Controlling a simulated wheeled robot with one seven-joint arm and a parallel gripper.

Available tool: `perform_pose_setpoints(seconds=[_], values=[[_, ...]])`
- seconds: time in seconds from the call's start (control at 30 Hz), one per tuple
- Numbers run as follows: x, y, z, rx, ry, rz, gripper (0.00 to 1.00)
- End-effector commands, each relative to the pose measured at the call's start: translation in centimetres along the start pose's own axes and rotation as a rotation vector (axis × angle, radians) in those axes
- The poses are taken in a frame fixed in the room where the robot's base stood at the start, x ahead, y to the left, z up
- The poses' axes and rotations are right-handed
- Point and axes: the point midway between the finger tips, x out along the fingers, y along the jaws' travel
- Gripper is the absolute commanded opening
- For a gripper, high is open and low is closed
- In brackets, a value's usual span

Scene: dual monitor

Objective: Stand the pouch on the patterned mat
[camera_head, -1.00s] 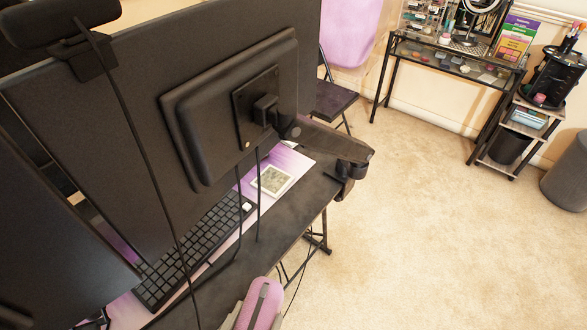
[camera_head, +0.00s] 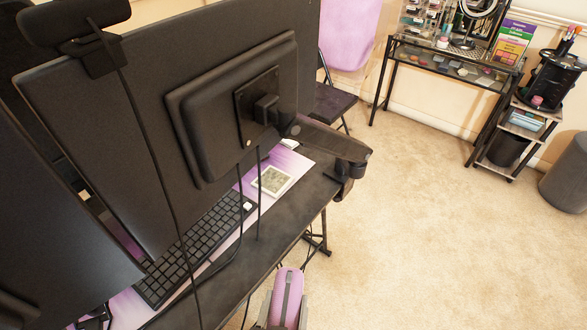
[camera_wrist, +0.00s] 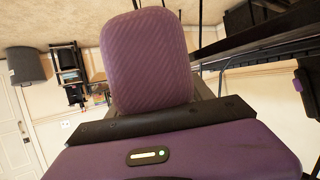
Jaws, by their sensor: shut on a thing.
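The pouch (camera_head: 287,297) is purple and rounded, with a grey strip along it. It is at the bottom of the head view, off the near edge of the desk and in front of it. My gripper (camera_head: 285,316) is shut on it, with grey finger parts at its sides. In the wrist view the pouch (camera_wrist: 150,62) shows a ribbed purple face beyond the black bar. A purple and white mat (camera_head: 292,160) lies on the desk under the keyboard. The monitors hide much of it, and its pattern is only partly visible.
The black desk (camera_head: 262,262) has a bare strip along its near edge. A keyboard (camera_head: 190,255), a framed card (camera_head: 272,180), hanging cables and two large monitors (camera_head: 215,110) crowd it. A monitor arm (camera_head: 335,140) juts at the right. Carpet (camera_head: 450,240) on the right is clear.

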Motion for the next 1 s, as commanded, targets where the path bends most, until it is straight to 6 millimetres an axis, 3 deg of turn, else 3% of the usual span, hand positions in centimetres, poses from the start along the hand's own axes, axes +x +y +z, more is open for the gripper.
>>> perform_pose_setpoints(seconds=[0.2, 0.4, 0.5, 0.73, 1.0], values=[[5.1, 6.5, 2.3, -0.032, -0.003, -0.064, 0.05], [7.8, 13.6, 2.6, -0.044, 0.000, -0.102, 0.05], [8.2, 16.1, 2.3, -0.049, 0.003, -0.115, 0.05], [8.4, 19.9, 1.7, -0.052, 0.002, -0.123, 0.05], [8.5, 21.0, 1.5, -0.048, 0.005, -0.121, 0.05]])
